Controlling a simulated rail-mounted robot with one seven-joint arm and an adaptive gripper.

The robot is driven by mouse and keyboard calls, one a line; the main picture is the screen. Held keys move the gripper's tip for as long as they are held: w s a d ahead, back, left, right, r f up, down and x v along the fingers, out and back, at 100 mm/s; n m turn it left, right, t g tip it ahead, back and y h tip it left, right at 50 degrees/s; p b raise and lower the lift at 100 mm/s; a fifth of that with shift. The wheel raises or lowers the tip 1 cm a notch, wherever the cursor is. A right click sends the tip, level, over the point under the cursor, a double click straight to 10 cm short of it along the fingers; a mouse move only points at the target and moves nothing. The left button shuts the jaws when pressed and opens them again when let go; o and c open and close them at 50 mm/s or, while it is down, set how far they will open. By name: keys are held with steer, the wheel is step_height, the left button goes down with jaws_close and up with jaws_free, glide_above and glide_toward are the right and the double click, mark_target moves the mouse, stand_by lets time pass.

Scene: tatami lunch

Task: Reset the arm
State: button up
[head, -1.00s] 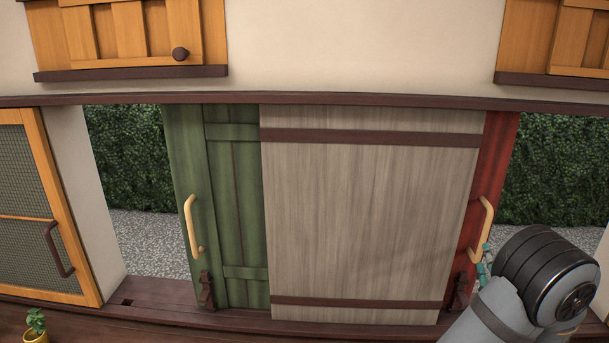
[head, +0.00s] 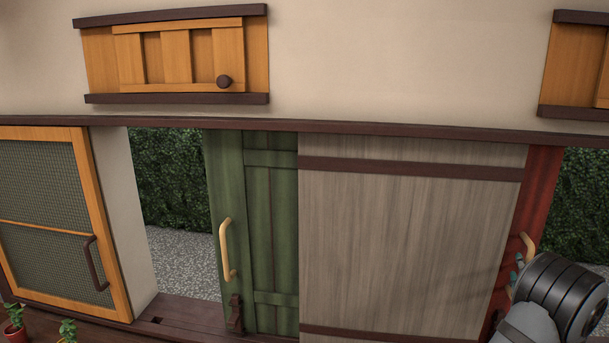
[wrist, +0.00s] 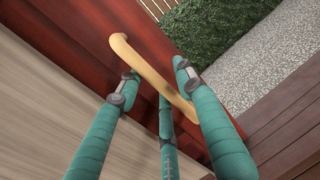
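My gripper (wrist: 155,73) has three teal fingers, spread apart and open. They are close around the tan handle (wrist: 150,72) of the red sliding door (wrist: 62,38). The handle runs slantwise between the fingers, and I cannot tell whether any finger touches it. In the head view, my gripper (head: 517,271) is at the right, mostly hidden behind my dark wrist, near the red door's handle (head: 528,245). The red door (head: 540,195) shows as a narrow strip beside the grey wooden panel (head: 410,240).
A green door (head: 222,190) with a tan handle stands left of the grey panel. An orange mesh door (head: 50,200) is at the far left. An orange wall cabinet (head: 175,55) hangs above. Small potted plants (head: 14,325) stand at the lower left.

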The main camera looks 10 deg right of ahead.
steer(key=shift+a, duration=0.1)
steer(key=v, duration=1.2)
steer(key=shift+x, duration=2.8)
steer(key=shift+a, duration=0.1)
steer(key=shift+x, duration=3.15)
steer(key=shift+w, duration=0.2)
steer(key=shift+s+d, duration=0.15)
steer(key=shift+d, duration=0.1)
